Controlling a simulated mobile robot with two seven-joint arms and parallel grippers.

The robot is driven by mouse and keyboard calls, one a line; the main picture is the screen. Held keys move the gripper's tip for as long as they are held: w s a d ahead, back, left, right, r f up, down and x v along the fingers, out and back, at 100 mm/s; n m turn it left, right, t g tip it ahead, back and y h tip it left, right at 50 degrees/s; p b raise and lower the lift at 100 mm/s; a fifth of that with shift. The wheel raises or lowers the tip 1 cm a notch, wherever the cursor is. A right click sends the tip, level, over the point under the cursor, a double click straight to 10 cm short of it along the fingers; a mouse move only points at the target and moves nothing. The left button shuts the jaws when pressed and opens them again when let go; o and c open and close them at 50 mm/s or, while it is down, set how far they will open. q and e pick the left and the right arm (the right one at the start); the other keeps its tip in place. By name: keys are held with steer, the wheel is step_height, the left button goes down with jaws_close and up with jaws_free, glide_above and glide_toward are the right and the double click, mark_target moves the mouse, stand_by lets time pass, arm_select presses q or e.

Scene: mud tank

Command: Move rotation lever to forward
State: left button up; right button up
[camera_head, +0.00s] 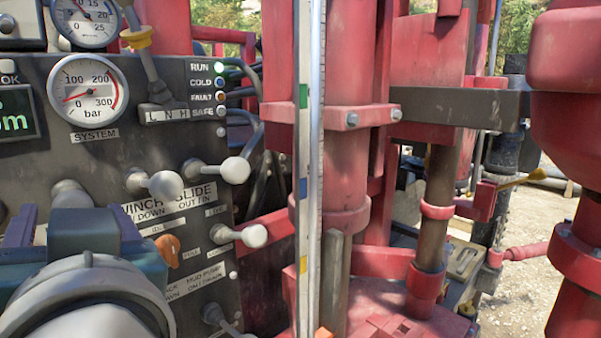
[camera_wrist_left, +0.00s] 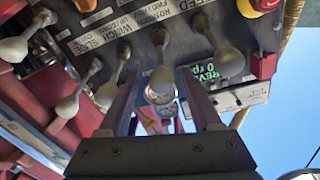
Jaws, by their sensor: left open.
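In the left wrist view the control panel is upside down, with a ROTATION label (camera_wrist_left: 152,14). The rotation lever (camera_wrist_left: 162,82) below that label has a grey rounded knob. My left gripper (camera_wrist_left: 159,76) is open, with one finger on each side of this knob in the picture; I cannot tell whether either touches it. In the head view my left gripper (camera_head: 70,222) is in front of the panel at lower left and hides most of a lever there. The display (camera_wrist_left: 207,76) reads REV and 0 rpm. My right gripper is not in view.
The winch lever (camera_head: 165,185) and slide lever (camera_head: 234,171) stick out close to the right of my left gripper. Below them are another white-knobbed lever (camera_head: 252,236) and an orange knob (camera_head: 167,249). Red rig columns (camera_head: 338,160) stand right of the panel.

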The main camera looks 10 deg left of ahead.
arm_select(q)
steer(key=p+x, duration=0.1)
steer(key=x, duration=0.7)
steer(key=shift+a, duration=0.1)
steer(key=shift+c, duration=0.3)
steer(key=shift+s, duration=0.1)
jaws_close()
stand_by(0.7)
